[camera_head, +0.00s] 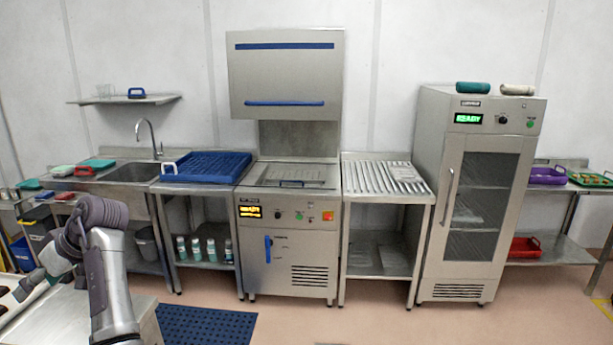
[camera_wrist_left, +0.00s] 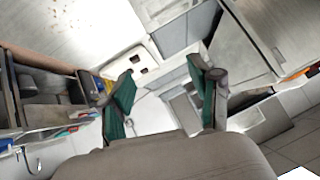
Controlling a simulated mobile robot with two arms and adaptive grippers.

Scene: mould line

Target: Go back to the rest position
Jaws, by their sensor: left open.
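My left arm (camera_head: 100,250) rises at the lower left of the head view, bent at the top. Its gripper (camera_head: 22,290) points left over a pale worktop near the left edge of the picture, small and partly cut by the view. In the left wrist view my left gripper (camera_wrist_left: 163,85) shows two green-padded fingers standing well apart. Nothing is between them. My right gripper is not in view.
A sink bench (camera_head: 132,172), a blue rack (camera_head: 205,168), a hooded machine (camera_head: 290,240), a slatted table (camera_head: 375,180) and a glass-doored cabinet (camera_head: 430,190) line the wall. A blue mat (camera_head: 205,325) lies on the open floor. White worktops (camera_wrist_left: 60,25) show in the wrist view.

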